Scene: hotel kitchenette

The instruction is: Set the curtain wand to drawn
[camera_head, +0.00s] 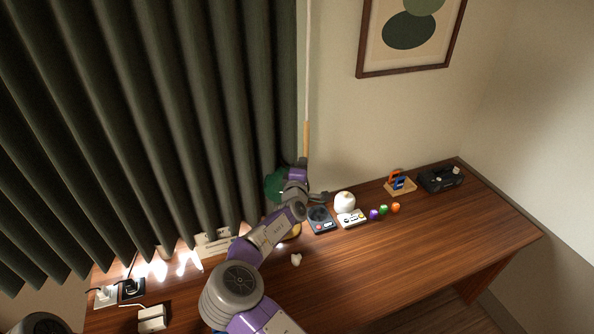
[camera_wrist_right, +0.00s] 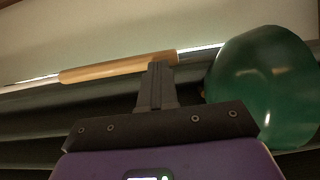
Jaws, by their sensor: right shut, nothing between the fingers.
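The curtain wand hangs at the curtain's right edge, a thin pale rod with a wooden handle (camera_head: 306,139). In the right wrist view the wooden handle (camera_wrist_right: 110,69) lies across the upper part. The dark green pleated curtain (camera_head: 150,110) covers the left of the head view, with light showing under its hem. My right gripper (camera_head: 304,162) is at the handle's lower end. In the wrist view its fingers (camera_wrist_right: 158,72) are shut, empty, and overlap the handle's right end; I cannot tell whether they touch it. My left gripper is not in view.
A green rounded object (camera_wrist_right: 262,85) is close beside my right gripper. The wooden desk (camera_head: 400,260) carries a dark device (camera_head: 320,219), a white rounded object (camera_head: 344,202), several small coloured balls and a black radio-like box (camera_head: 441,178). A framed picture (camera_head: 410,35) hangs right. The desk's front is clear.

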